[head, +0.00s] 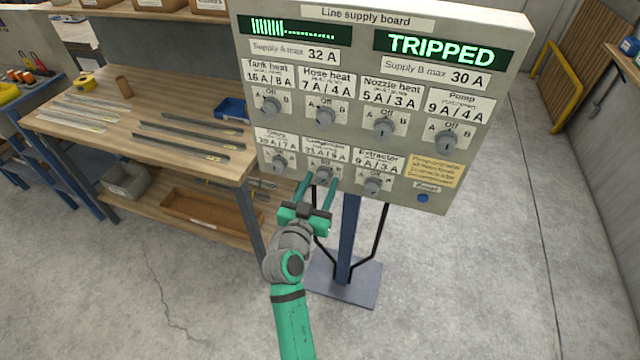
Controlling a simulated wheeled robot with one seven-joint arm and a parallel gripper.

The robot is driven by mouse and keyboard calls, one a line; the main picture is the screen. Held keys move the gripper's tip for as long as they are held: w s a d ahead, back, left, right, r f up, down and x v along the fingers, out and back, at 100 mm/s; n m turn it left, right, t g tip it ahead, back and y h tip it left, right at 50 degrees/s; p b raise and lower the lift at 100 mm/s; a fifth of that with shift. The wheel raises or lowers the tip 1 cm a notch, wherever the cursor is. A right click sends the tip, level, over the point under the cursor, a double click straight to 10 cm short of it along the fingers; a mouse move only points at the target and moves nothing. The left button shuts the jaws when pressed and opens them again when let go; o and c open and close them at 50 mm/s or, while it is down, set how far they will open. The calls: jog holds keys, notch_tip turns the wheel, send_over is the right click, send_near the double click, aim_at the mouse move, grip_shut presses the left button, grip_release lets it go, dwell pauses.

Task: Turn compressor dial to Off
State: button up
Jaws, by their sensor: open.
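The line supply board (480,200) is a grey panel on a blue post, with two rows of grey dials. The compressor dial (324,176) is in the middle of the bottom row, under a label reading about 11 A / 9 A. My gripper (320,182) is open, its two green fingers reaching up to the board on either side of this dial. I cannot tell whether they touch it. The dial's pointer direction is too small and partly covered to read. The right display (438,50) reads TRIPPED; the left display (295,30) shows a green bar.
The extractor dial (372,186) is close to the right of my fingers, and another dial (280,163) is to the left. A blue button (423,198) is at the board's lower right. A wooden workbench (110,120) with metal strips stands left.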

jog(key=c, duration=1)
jog(key=shift+c, duration=0.2)
jog(key=shift+n, duration=0.3)
jog(key=n, duration=0.3)
jog(key=shift+n, duration=0.3)
jog(key=shift+d+n, duration=0.1)
jog(key=shift+n, duration=2.2)
jog(key=o, duration=1)
